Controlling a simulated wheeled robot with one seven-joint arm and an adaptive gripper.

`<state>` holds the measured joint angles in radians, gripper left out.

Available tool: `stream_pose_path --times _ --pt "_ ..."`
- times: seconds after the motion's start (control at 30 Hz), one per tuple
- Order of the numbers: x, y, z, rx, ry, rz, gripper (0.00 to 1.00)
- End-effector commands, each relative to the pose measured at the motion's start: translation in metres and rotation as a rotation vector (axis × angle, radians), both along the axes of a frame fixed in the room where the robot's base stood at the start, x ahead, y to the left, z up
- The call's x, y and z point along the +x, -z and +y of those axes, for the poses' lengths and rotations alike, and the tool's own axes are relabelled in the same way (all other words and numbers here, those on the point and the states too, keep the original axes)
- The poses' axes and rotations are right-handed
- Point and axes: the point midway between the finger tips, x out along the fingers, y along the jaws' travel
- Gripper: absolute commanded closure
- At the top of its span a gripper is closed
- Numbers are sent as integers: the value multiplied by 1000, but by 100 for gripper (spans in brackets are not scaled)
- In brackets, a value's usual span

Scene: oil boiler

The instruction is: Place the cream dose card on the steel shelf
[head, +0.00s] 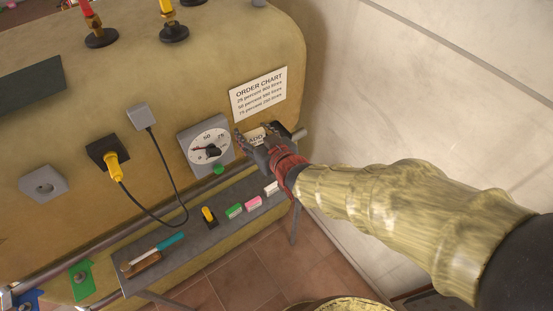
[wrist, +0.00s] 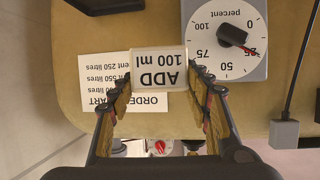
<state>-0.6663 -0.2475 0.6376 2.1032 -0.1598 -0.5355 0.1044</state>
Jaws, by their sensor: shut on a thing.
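My gripper (head: 257,140) is shut on a pale cream dose card (wrist: 159,72), one finger at each side. The card reads "ADD 100 ml" upside down in the wrist view, where my gripper (wrist: 160,100) also shows. In the head view the card (head: 256,134) is partly hidden by the fingers, in front of the boiler below the order chart. The grey steel shelf (head: 236,192) runs along the boiler's lower front, below and left of my gripper. Green (head: 234,211), pink (head: 253,203) and white (head: 272,188) small blocks stand on it.
A percent dial (head: 207,149) is just left of my gripper; its needle points near 25. The shelf also bears a yellow-topped black piece (head: 208,215) and a teal-handled tool (head: 170,241). A black cable (head: 172,177) hangs near the shelf. A wall (head: 400,90) stands right.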

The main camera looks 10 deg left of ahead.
Motion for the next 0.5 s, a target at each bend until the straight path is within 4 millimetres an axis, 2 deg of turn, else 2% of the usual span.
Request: stream_pose_path --times 0.03,0.23,0.37,0.5 --pt "10 16 -15 -2 31 2 69" --pt "44 74 -86 -3 142 4 69" --pt "57 116 -131 -2 177 3 69" --pt "59 158 -170 -2 180 4 69"
